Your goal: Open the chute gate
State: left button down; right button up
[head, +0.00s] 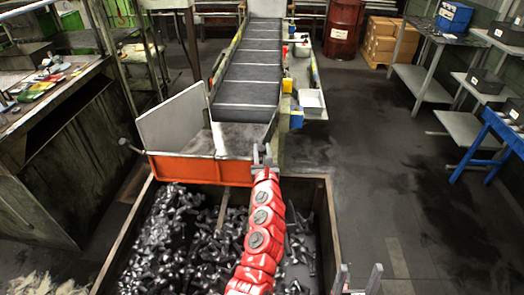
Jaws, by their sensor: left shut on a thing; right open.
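A grey lever with a knob (130,147) sticks out at the gate's left end. My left gripper (262,156) is at the gate's right end, at the end of my red arm. It is shut on the gate's handle there, which the fingers mostly hide. My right gripper (357,279) is open and empty at the bottom edge, right of the bin, with its two fingers apart.
The bin (331,225) of bolts stands below the gate. A dark conveyor (248,78) runs up behind the chute. A workbench (50,110) is at left. Shelves and a blue table (485,140) are at right, with a red drum (343,28) behind. The right floor is clear.

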pick_arm(q)
jog(key=shift+a, duration=0.1)
jog(key=shift+w+r+g+p, duration=0.6)
jog(key=shift+w+p, duration=0.05)
jog(key=shift+p, duration=0.45)
jog(key=shift+w+r+m+g+p, duration=0.15)
jog(key=shift+w+r+g+p, duration=0.1)
jog(key=shift+w+g+p, duration=0.3)
jog(key=shift+w+r+m+g+p, duration=0.15)
jog(key=shift+w+r+g+p, duration=0.1)
jog(key=shift+w+g+p, duration=0.25)
jog(key=w+g+p, duration=0.2)
jog(key=w+g, duration=0.1)
jog(key=w, duration=0.1)
jog(key=shift+w+g+h+p, duration=0.1)
jog(key=shift+g+h+p, duration=0.2)
jog(key=shift+g+p, duration=0.05)
jog(key=c, duration=0.6)
grip_release()
jog(key=shift+w, duration=0.1)
